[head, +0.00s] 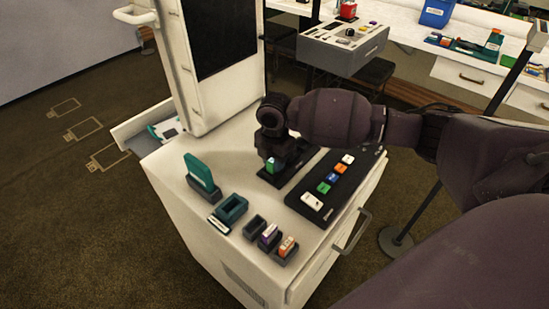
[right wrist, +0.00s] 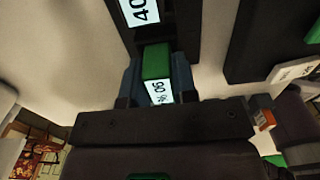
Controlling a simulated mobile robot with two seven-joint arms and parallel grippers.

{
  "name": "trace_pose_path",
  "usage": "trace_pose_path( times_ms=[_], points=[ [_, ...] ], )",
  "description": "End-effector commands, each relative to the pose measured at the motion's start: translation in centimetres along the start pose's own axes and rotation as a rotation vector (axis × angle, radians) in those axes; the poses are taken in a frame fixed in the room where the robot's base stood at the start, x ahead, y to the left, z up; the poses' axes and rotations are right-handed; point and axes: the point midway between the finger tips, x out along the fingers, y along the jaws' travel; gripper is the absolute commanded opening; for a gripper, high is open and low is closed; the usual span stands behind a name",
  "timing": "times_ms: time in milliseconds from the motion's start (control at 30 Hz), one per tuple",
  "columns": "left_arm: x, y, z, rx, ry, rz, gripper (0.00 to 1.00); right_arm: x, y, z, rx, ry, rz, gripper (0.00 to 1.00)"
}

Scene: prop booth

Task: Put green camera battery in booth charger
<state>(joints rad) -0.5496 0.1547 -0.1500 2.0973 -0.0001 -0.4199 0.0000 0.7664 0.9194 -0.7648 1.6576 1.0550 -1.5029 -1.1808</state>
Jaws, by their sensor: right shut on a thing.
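My right gripper (head: 273,160) points down over a black charger-like base (head: 296,172) on the white cabinet top. It is shut on a green battery (head: 270,166), whose small green side shows low between the fingers. The right wrist view shows the green battery (right wrist: 156,62) between the fingers, with a white label bearing dark figures at its near end. A dark slab with a white "40" label (right wrist: 142,10) lies just beyond it. The battery is at or just above the base; I cannot tell whether it is seated. My left gripper is not in view.
A black strip (head: 334,187) with several coloured and white blocks lies right of the base. Teal and dark holders, including a teal one (head: 230,210), line the cabinet's left front. A tall white panel (head: 225,60) stands behind. A drawer handle (head: 355,232) sticks out at the front right.

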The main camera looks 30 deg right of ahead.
Motion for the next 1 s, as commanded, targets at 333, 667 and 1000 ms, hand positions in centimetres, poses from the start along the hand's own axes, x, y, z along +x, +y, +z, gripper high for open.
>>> trace_pose_path(
  times_ms=[333,667,1000],
  points=[
    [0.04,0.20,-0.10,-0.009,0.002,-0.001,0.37,0.00,0.01,0.01,0.000,0.000,0.000,0.02],
    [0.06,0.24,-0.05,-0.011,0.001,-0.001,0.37,0.51,0.01,0.01,0.000,0.000,0.000,0.02],
    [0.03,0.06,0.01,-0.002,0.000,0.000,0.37,0.59,0.00,0.02,0.000,-0.001,0.000,0.55]
  ],
)
